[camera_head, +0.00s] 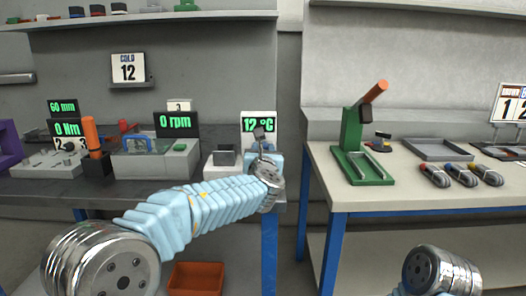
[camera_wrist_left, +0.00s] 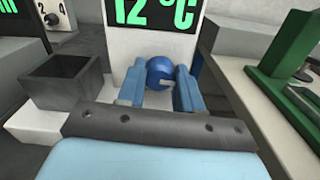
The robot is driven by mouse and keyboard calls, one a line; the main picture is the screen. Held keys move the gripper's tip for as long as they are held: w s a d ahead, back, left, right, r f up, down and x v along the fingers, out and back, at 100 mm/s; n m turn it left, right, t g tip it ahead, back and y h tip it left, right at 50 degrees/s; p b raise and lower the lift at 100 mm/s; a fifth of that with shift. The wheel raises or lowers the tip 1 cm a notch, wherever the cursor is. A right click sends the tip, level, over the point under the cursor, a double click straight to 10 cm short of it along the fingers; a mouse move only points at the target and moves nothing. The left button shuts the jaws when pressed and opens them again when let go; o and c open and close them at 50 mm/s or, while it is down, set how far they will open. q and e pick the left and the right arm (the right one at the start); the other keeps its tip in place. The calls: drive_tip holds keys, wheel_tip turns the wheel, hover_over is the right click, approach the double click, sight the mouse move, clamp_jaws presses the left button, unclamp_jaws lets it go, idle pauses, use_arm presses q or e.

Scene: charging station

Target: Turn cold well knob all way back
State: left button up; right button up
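The blue cold well knob (camera_wrist_left: 160,72) sits on the white front below the green 12 °C display (camera_wrist_left: 155,12). The display also shows in the head view (camera_head: 258,124), where my gripper and arm hide the knob. My left gripper (camera_wrist_left: 160,82) has one blue finger on each side of the knob and looks shut on it. A small pale mark shows on the knob's lower right. My left gripper appears in front of the display in the head view (camera_head: 262,145). My right gripper is out of view.
A dark open box (camera_wrist_left: 64,85) stands left of the knob. A green press (camera_head: 352,150) with an orange handle stands on the right bench (camera_head: 345,195). A COLD 12 sign (camera_head: 128,68) hangs on the wall. An orange bin (camera_head: 196,278) lies below.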

use_arm(q)
drive_tip(key=c, duration=0.4)
drive_tip(key=shift+o, duration=0.2)
drive_tip(key=shift+f+n+b, duration=0.2)
drive_tip(key=shift+n+b, duration=0.4)
drive_tip(key=shift+b, duration=0.4)
drive_tip(key=n+b, duration=0.5)
drive_tip(key=shift+f+b, duration=0.1)
drive_tip(key=shift+b, duration=0.2)
drive_tip(key=n+b, duration=0.5)
drive_tip(key=n, duration=0.1)
drive_tip(key=shift+a, duration=0.15)
drive_tip(key=n+b, duration=0.1)
drive_tip(key=n, duration=0.2)
drive_tip(key=shift+b, duration=0.35)
drive_tip(key=shift+n+b, duration=0.75)
drive_tip(key=shift+n, duration=0.75)
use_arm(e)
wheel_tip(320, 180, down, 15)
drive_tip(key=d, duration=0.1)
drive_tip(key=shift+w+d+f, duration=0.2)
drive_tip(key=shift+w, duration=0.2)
